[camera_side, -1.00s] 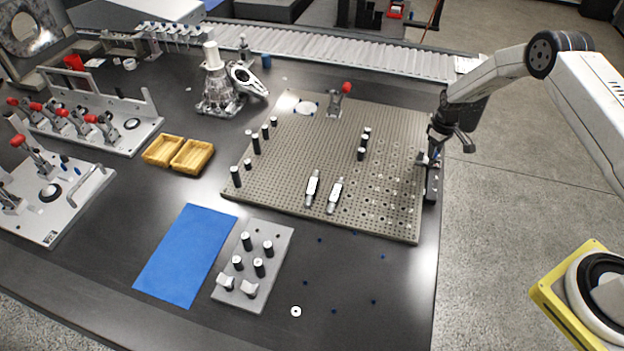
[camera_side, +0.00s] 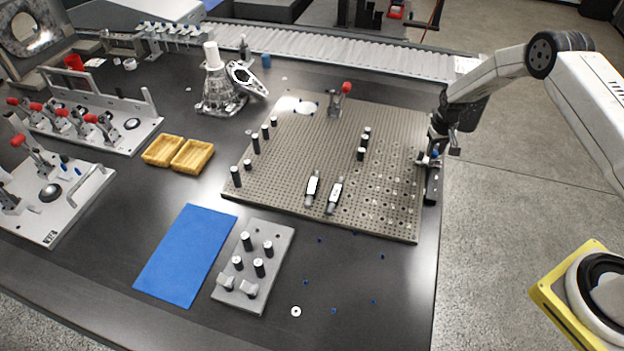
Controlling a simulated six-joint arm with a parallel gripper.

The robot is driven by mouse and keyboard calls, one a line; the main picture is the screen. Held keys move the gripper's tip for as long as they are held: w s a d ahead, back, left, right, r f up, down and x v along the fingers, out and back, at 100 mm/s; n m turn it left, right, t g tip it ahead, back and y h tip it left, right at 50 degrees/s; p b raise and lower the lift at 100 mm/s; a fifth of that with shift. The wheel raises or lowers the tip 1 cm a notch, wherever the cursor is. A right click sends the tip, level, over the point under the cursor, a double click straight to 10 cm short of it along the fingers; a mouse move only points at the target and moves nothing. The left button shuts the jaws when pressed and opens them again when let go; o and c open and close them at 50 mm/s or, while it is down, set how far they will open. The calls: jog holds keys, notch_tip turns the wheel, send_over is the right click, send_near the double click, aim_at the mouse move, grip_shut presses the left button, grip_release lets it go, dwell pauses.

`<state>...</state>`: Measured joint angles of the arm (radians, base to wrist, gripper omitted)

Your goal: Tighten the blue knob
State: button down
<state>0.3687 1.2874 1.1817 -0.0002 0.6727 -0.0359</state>
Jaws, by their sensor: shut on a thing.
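My gripper (camera_side: 431,157) points down at the right edge of the grey perforated plate (camera_side: 405,215). It is shut on the blue knob (camera_side: 435,154), of which only a small bit of blue shows between the fingers. The knob sits at the top of a dark upright fixture (camera_side: 432,188) beside the plate's right edge. The fingers hide most of the knob, so its seating cannot be seen.
Black pins (camera_side: 364,140) and two dark-and-white cylinders (camera_side: 335,195) stand or lie on the plate. A red-tipped clamp (camera_side: 335,105) is at its back edge. A grey block with pegs (camera_side: 270,285) and a blue mat (camera_side: 185,255) lie front left. The table's right edge is close to my gripper.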

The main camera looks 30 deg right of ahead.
jog(key=shift+c, duration=1.8)
grip_release()
jog(key=shift+a+n, duration=0.15)
jog(key=shift+n, duration=0.15)
